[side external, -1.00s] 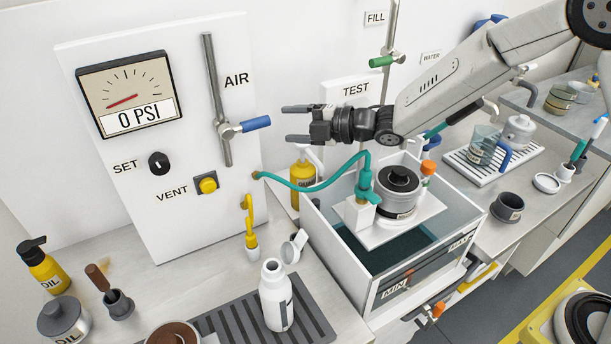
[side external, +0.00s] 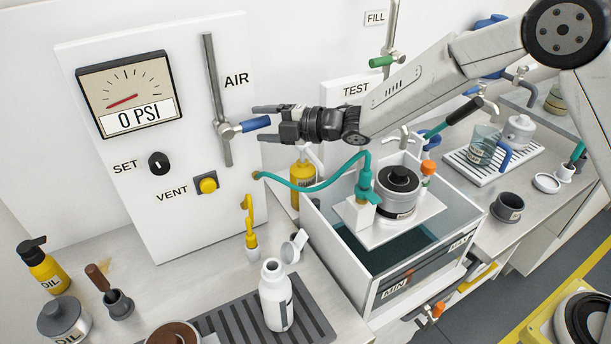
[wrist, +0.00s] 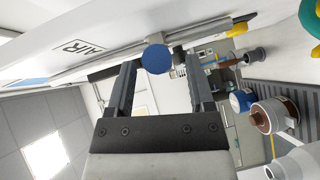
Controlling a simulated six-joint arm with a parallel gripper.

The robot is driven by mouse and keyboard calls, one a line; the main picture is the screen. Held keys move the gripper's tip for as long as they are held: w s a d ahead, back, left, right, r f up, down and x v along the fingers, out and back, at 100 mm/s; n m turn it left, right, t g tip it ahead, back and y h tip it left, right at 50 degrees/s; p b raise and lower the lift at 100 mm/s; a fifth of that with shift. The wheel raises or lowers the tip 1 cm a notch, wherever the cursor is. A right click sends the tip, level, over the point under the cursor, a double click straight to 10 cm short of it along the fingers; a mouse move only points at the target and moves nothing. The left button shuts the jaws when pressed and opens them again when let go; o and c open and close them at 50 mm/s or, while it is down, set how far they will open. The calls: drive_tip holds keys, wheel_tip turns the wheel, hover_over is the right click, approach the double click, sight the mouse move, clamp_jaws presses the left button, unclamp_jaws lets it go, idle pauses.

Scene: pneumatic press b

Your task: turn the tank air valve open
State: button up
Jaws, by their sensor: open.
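The air valve has a blue handle (side external: 251,125) that points right from a grey vertical pipe (side external: 217,100) on the white panel marked AIR. In the wrist view the round blue handle end (wrist: 157,59) shows between my fingertips. My gripper (side external: 259,123) is open, with one finger above and one below the handle's outer end. I cannot tell whether either finger touches it. The gauge (side external: 128,93) above the SET knob (side external: 159,163) reads 0 PSI.
A yellow VENT button (side external: 208,185) sits below the valve. A teal hose (side external: 300,187) runs from the panel to the open-topped test tank (side external: 452,255) below my arm. A yellow bottle (side external: 302,176) stands under my gripper. Room left of the valve is clear.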

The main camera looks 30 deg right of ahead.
drive_tip(key=shift+x, duration=1.25)
clamp_jaws()
idle(0.7)
